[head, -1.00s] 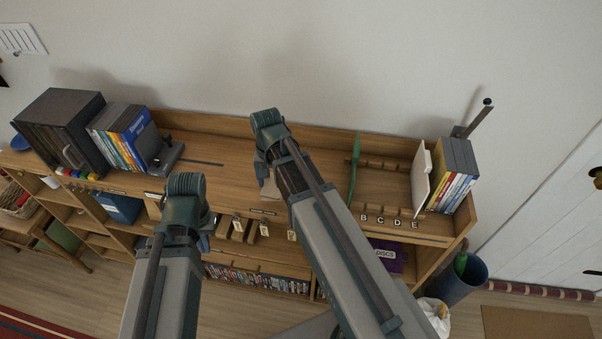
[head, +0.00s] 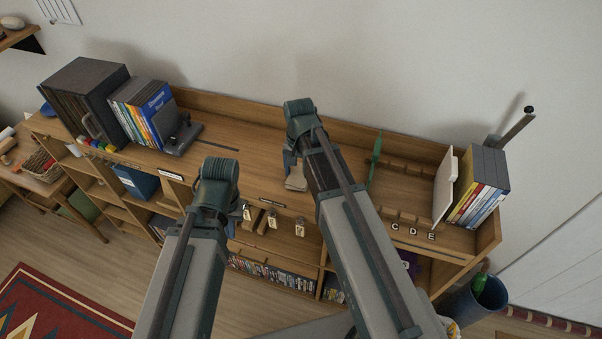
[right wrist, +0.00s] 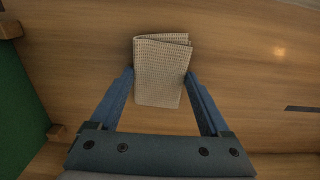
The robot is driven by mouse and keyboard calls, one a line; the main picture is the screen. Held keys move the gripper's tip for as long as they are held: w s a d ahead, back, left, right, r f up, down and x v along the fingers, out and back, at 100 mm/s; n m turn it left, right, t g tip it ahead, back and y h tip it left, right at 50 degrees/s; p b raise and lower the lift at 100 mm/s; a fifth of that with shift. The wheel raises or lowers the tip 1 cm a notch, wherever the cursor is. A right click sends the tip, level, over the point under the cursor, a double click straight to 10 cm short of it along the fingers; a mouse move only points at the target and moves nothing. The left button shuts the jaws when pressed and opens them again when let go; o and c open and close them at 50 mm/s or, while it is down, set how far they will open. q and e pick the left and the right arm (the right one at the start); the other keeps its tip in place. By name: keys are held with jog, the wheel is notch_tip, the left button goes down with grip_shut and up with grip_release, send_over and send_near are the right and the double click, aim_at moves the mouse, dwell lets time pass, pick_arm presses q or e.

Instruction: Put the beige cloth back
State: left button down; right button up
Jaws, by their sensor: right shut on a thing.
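The beige cloth (right wrist: 160,72) is a small folded piece with a fine check weave. In the right wrist view it lies between the two blue fingers of my right gripper (right wrist: 159,78), which is shut on it. Wooden shelf top (right wrist: 95,50) is behind it; whether the cloth touches the wood I cannot tell. In the head view the cloth (head: 297,178) shows below my right gripper (head: 291,163), over the middle of the shelf top. My left gripper (head: 222,205) is in front of the shelf's front edge, its fingers mostly hidden by its own wrist.
A green divider (head: 375,158) stands right of my right gripper, near the slots lettered C, D, E. A white panel (head: 445,185) and cases (head: 482,185) stand at the right end. A black bookend (head: 180,132) and cases (head: 140,110) stand left. Shelf top between is largely clear.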

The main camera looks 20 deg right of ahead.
aim_at(300, 173)
jog(key=o, duration=1)
notch_tip(300, 173, up, 12)
jog(key=p, duration=1.2)
jog(key=s+a+n, duration=0.3)
jog(key=s, duration=0.1)
jog(key=s+a+n, duration=0.4)
jog(key=s, duration=0.1)
jog(key=s+a+n+h, duration=0.1)
jog(key=s+a+n, duration=0.2)
jog(key=s, duration=0.2)
jog(key=shift+s+a, duration=0.15)
jog(key=shift+a, duration=0.15)
jog(key=shift+n, duration=0.3)
notch_tip(300, 173, down, 10)
jog(key=b, duration=1)
jog(key=shift+f+b, duration=0.25)
jog(key=shift+b, duration=0.05)
